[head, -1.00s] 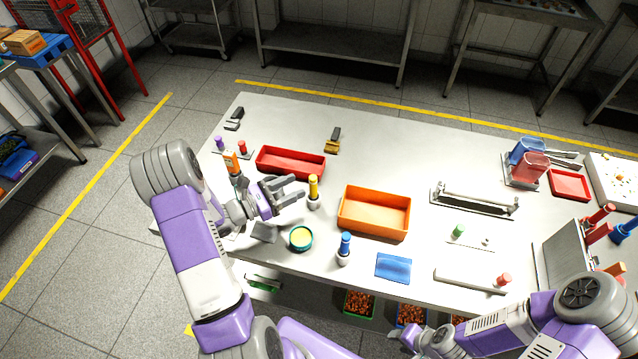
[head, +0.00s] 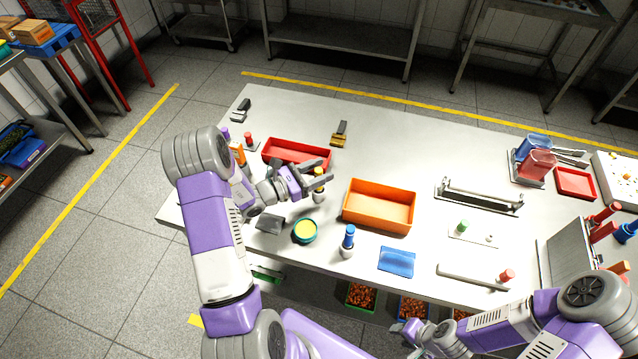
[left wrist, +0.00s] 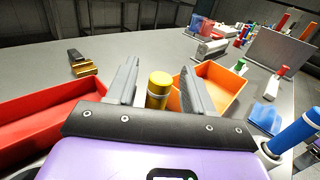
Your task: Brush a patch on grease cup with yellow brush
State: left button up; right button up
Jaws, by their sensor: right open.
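The yellow brush (head: 319,197) stands upright on the table behind the grease cup, its upper part partly covered by my left gripper (head: 325,173) in the head view. The left wrist view shows the yellow brush (left wrist: 158,88) between the two spread fingers, with gaps at its sides. My left gripper is open around it and not shut on it. The grease cup (head: 305,232), a green round cup with yellow grease, stands near the front edge, below the left gripper in the picture. My right gripper (head: 408,331) is open and empty, low in front of the table.
A red tray (head: 300,146) lies behind the left gripper and an orange tray (head: 365,219) to its right. A blue brush (head: 348,242) stands right of the grease cup, near a blue cloth (head: 397,261). A grey block (head: 269,224) lies left of the cup.

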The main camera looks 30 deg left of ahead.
pick_arm(q)
grip_shut()
jog(key=shift+r+p, duration=2.05)
jog(key=shift+r, duration=1.05)
jog(key=shift+f, duration=0.1)
